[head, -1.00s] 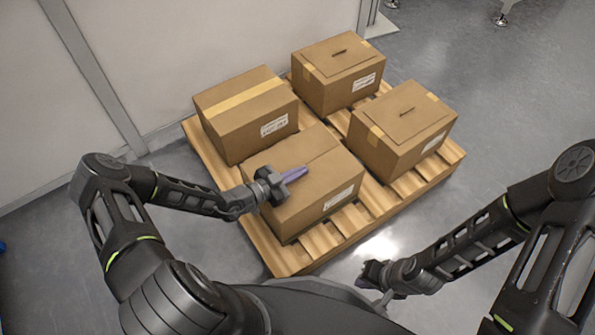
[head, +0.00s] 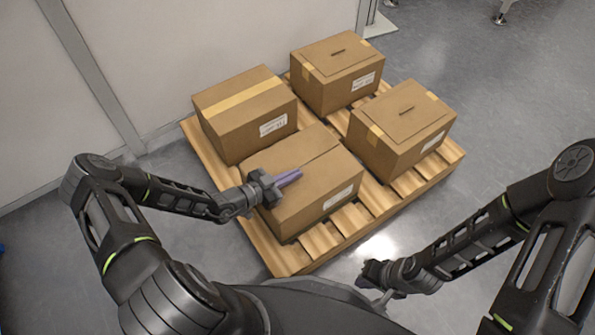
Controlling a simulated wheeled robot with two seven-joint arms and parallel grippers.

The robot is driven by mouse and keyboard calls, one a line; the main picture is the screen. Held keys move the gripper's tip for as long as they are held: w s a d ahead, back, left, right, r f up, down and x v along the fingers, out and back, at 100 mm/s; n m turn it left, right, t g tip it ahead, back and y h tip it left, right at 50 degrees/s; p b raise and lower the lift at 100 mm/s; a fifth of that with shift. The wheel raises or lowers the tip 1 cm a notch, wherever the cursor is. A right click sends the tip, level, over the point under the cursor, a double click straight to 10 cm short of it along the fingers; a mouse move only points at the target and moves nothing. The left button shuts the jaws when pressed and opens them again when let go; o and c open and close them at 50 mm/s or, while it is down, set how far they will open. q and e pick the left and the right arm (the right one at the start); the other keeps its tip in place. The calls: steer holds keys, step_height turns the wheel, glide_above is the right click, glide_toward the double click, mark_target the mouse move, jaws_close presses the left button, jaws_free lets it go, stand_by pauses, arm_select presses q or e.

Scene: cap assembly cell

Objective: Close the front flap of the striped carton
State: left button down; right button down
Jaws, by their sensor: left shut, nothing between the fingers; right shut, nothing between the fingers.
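The front-left carton (head: 318,190) is plain brown with a white label on its front side. A seam runs across its top between a front flap (head: 325,175) and a back flap (head: 300,147). The front flap lies flat or nearly flat; a thin dark gap shows along the seam. My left gripper (head: 289,178) is shut and empty, its purple fingers over the left part of this top; I cannot tell if they touch. My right gripper (head: 365,280) is shut and empty, low at front centre, away from the cartons. The only broad stripe is yellow tape on the back-left carton (head: 245,103).
All the cartons stand on a wooden pallet (head: 335,243). A back carton (head: 337,75) and a right carton (head: 402,130) have closed tops with dark slots and tape at the ends. A pale wall stands behind on the left. Grey floor is clear on the right.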

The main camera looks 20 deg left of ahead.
arm_select(q)
steer(key=p+v, duration=0.1)
steer(key=v, duration=0.5)
steer(key=shift+w+r, duration=0.1)
stand_by(0.4)
